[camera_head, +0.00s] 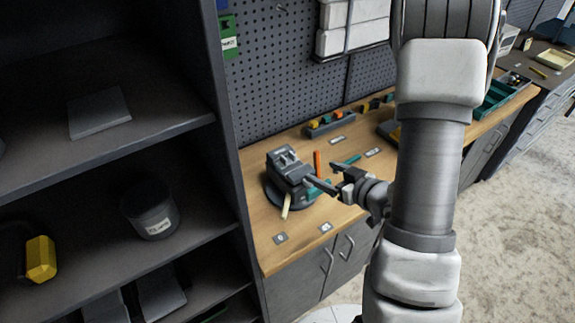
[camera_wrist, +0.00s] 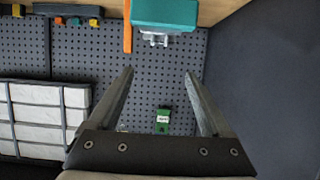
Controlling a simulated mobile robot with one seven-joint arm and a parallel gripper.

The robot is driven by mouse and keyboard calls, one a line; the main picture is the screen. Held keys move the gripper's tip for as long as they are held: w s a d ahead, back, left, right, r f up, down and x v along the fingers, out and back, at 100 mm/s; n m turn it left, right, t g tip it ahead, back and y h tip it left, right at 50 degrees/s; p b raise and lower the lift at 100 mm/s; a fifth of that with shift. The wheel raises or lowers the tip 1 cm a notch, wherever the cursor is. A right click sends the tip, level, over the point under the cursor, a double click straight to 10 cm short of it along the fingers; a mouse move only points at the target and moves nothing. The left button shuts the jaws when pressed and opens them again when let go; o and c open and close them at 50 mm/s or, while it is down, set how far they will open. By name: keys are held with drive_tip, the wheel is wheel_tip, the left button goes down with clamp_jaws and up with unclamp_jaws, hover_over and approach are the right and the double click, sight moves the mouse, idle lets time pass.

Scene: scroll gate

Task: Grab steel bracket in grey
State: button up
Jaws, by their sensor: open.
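A small light-grey metal piece (camera_head: 284,157), which looks like the steel bracket, sits at the top of a dark grey vise (camera_head: 276,185) on the wooden bench. In the wrist view a pale metal piece (camera_wrist: 155,39), likely the same one, shows at the edge of a teal block (camera_wrist: 163,14), beyond my fingertips. My gripper (camera_head: 322,176) is at the right of the vise, its fingers pointing toward it. In the wrist view my gripper (camera_wrist: 160,72) is open, with nothing between the fingers. The bracket's full shape is too small to tell.
An orange stick (camera_head: 317,163) stands close to the vise. A pale handle (camera_head: 286,206) juts from its front. A pegboard (camera_head: 300,60) rises behind the bench. A dark shelf unit (camera_head: 225,150) stands at the left. The bench front (camera_head: 270,257) is mostly clear.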

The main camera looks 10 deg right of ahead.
drive_tip(key=shift+b+x, duration=1)
drive_tip(key=shift+b, duration=1.6)
drive_tip(key=p, duration=0.1)
approach(284, 163)
drive_tip(key=w, duration=0.3)
drive_tip(key=shift+w+d+r, duration=0.1)
drive_tip(key=shift+w+r, duration=0.05)
drive_tip(key=shift+w, duration=0.25)
drive_tip(key=shift+p+x, duration=0.75)
drive_tip(key=shift+x, duration=2.1)
drive_tip(key=shift+d, duration=0.1)
drive_tip(key=shift+c, duration=0.3)
clamp_jaws()
